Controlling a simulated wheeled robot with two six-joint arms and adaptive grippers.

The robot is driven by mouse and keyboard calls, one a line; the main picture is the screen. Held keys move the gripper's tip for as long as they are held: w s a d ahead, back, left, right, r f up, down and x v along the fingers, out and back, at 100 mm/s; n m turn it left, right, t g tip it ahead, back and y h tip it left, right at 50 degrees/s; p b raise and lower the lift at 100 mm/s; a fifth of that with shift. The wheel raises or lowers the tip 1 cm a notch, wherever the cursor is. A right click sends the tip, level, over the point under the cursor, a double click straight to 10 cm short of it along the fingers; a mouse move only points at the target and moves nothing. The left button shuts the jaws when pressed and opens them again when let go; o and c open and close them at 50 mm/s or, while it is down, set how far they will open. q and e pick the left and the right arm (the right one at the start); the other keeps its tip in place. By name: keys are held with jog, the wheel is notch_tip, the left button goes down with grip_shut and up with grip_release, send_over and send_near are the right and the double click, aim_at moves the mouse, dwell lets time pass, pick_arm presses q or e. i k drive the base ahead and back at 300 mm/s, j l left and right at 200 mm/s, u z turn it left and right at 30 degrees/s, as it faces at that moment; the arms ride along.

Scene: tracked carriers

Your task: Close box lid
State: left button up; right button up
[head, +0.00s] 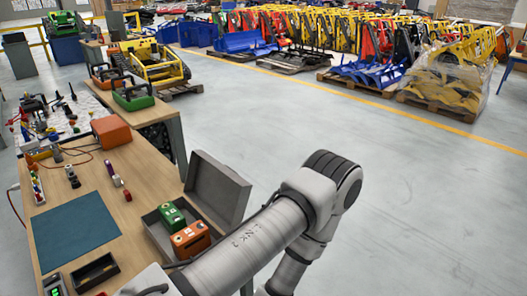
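A grey box (153,232) stands at the right edge of the wooden workbench, with its lid (219,189) raised upright at its back right side. A green device (172,215) and an orange device (190,240) sit inside the box. One of my white arms crosses in front of the box's near right side and hides part of it. Neither gripper shows in the head view, so their distance from the lid cannot be told.
A teal mat (75,231) and a small black tray (95,272) lie on the workbench (130,205) left of the box. An orange case (111,131) stands farther back. Open grey floor (420,215) lies to the right, with palletised machines behind.

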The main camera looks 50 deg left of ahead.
aim_at(216, 190)
jog(key=i+u, duration=0.45)
jog(key=i+l+u, duration=0.25)
jog(key=u, duration=0.15)
jog(key=i+l+u, duration=0.45)
jog(key=i+j, duration=0.05)
jog(key=j, duration=0.05)
